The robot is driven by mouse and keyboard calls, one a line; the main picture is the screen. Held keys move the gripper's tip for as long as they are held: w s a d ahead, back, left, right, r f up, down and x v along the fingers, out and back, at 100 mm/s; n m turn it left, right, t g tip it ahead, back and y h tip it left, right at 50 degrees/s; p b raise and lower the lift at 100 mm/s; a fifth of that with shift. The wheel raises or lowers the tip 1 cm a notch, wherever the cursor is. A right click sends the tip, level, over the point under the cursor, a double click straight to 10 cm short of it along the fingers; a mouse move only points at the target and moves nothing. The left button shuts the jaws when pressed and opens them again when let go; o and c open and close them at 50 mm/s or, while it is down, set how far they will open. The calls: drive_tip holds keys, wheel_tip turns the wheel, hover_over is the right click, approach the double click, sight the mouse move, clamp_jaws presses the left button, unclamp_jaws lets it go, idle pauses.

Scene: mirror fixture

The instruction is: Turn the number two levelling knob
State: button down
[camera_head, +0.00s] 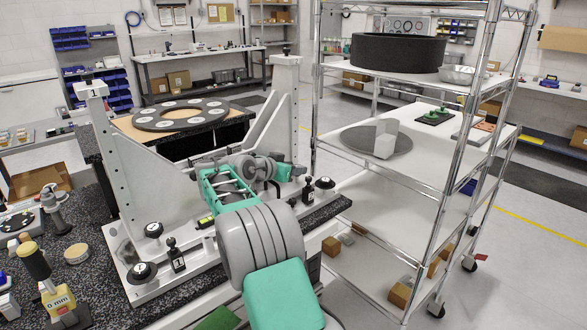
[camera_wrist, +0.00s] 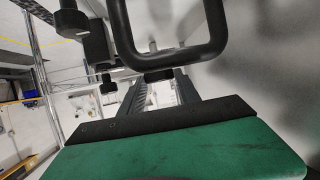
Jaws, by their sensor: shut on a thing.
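The grey mirror fixture (camera_head: 118,160) stands on a dark speckled table. Black knobs with white numbered tops show at its front left (camera_head: 154,229) and near left corner (camera_head: 142,270). Another knob (camera_head: 325,182) is at its right, beside a small black post with a number tag (camera_head: 308,188). My gripper (camera_head: 272,172) is low over the right part of the fixture, partly hidden by my wrist. In the wrist view its fingers (camera_wrist: 160,88) are shut on a dark, knob-like thing (camera_wrist: 160,75). I cannot read a number on it. A black loop handle (camera_wrist: 175,58) crosses above the fingers.
A ring plate with pale discs (camera_head: 180,114) lies behind the fixture. A wire-post shelf cart (camera_head: 400,200) stands close on the right, with a black drum (camera_head: 398,52) on top. Floor is free farther right.

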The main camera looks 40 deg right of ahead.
drive_tip(key=c, duration=0.9)
unclamp_jaws()
drive_tip(key=shift+d, duration=0.1)
drive_tip(key=shift+o, duration=0.2)
drive_tip(key=b+v, duration=0.1)
drive_tip(key=v, duration=0.6)
drive_tip(key=shift+s+a+r, duration=0.15)
drive_tip(key=shift+a, duration=0.2)
